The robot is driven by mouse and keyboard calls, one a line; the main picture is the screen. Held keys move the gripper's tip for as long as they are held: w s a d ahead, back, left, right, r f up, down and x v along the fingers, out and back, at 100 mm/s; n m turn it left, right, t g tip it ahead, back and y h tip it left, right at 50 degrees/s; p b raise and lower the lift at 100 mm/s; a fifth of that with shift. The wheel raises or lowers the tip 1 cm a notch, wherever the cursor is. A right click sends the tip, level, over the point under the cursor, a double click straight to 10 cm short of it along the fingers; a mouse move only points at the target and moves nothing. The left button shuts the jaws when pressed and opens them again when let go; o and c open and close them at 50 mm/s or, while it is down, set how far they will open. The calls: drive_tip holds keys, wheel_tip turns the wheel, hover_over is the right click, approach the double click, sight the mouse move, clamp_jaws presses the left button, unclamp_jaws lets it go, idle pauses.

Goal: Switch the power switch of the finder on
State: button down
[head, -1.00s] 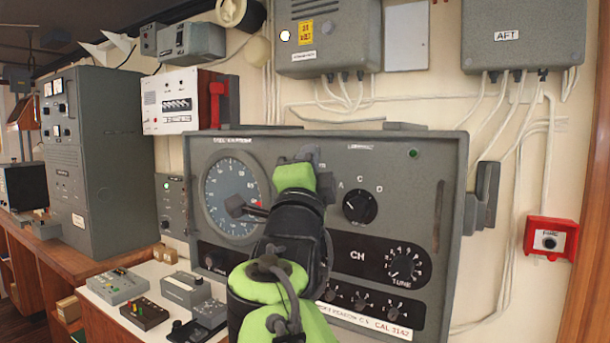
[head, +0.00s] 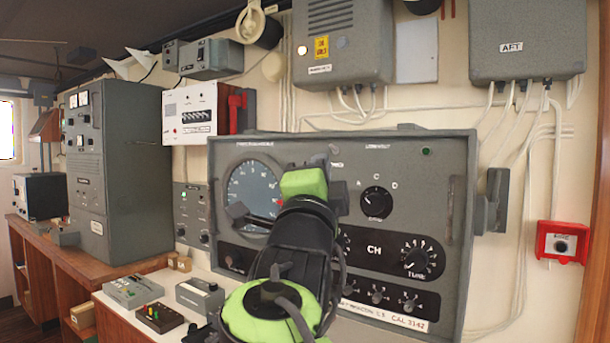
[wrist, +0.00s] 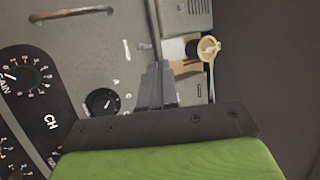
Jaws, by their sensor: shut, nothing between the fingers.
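The finder (head: 457,250) is the big grey panel on the wall, with a round dial (head: 253,190), an A-C-D knob (head: 376,203) and a green lamp (head: 427,152). A small silver lever, apparently the power switch, shows in the wrist view (wrist: 145,46), just left of my fingertips. Its position cannot be read, and my arm hides part of this area in the head view. My gripper (wrist: 155,68) is shut and empty, in front of the panel's upper middle. I cannot tell whether it touches the panel or the lever.
Two grey boxes (head: 343,45) with hanging cables are above the finder. A red-and-white unit (head: 190,112) and a small grey panel (head: 192,212) are to its left. A white-topped desk (head: 150,275) with small control boxes is below left. A red call box (head: 562,242) is at right.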

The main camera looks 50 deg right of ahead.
drive_tip(key=b+v, duration=0.1)
drive_tip(key=v, duration=0.4)
drive_tip(key=shift+s+a+f, duration=0.2)
drive_tip(key=shift+s+a, duration=0.05)
drive_tip(key=shift+s, duration=0.05)
